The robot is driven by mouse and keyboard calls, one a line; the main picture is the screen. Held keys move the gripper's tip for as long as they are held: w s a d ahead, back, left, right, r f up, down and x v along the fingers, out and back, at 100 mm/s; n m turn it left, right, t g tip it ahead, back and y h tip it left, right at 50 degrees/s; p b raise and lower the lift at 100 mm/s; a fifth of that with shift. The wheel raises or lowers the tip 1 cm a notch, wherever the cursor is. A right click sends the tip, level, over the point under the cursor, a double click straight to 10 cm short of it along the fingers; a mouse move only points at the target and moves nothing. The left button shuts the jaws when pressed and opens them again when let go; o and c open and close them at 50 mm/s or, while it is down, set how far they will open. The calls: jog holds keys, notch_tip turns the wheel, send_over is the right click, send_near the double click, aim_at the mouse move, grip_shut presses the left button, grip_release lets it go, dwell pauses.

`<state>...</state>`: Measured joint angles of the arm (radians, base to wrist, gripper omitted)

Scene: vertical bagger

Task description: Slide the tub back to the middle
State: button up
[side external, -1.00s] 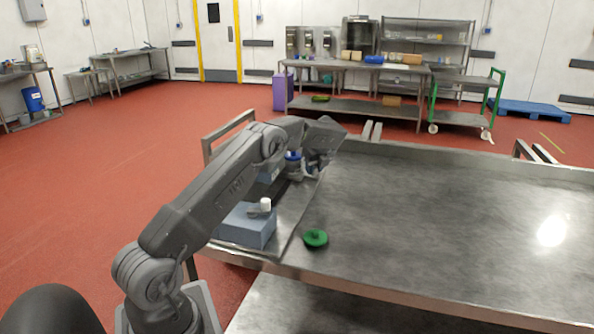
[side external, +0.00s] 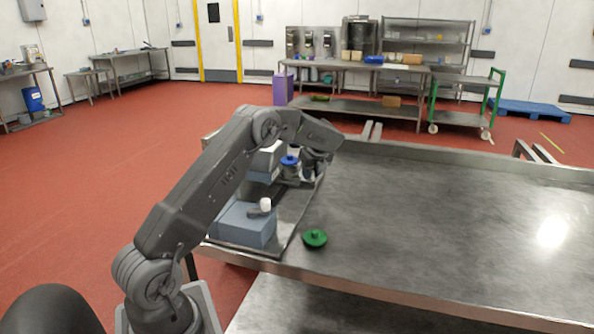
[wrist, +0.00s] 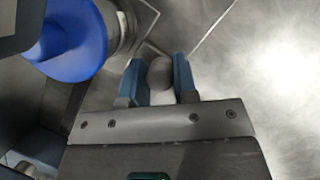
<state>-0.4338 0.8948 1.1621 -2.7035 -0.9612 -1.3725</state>
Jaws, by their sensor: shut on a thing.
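My gripper (wrist: 160,80) is shut on a small grey, rounded, knob-like piece (wrist: 160,73), which sits between the blue finger pads in the wrist view. I cannot tell whether this piece belongs to the tub, and no tub shows clearly. In the side view my gripper (side external: 316,170) is low at the far left end of the steel table, just right of a blue-collared machine part (side external: 290,161). The blue collar (wrist: 72,45) fills the upper left of the wrist view, beside the fingers. My arm partly hides the machine.
A blue-grey box (side external: 245,226) with a white knob (side external: 265,204) stands at the table's near left. A green knobbed disc (side external: 315,238) lies to its right. The steel table (side external: 450,220) is clear to the right.

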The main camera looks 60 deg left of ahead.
jog(key=shift+s+d, duration=1.4)
jog(key=shift+d, duration=0.05)
jog(key=shift+s+d, duration=0.65)
jog(key=shift+s, duration=0.05)
jog(key=o, duration=1)
jog(key=shift+v, duration=2.55)
jog(key=v, duration=1.4)
jog(key=shift+f, duration=0.1)
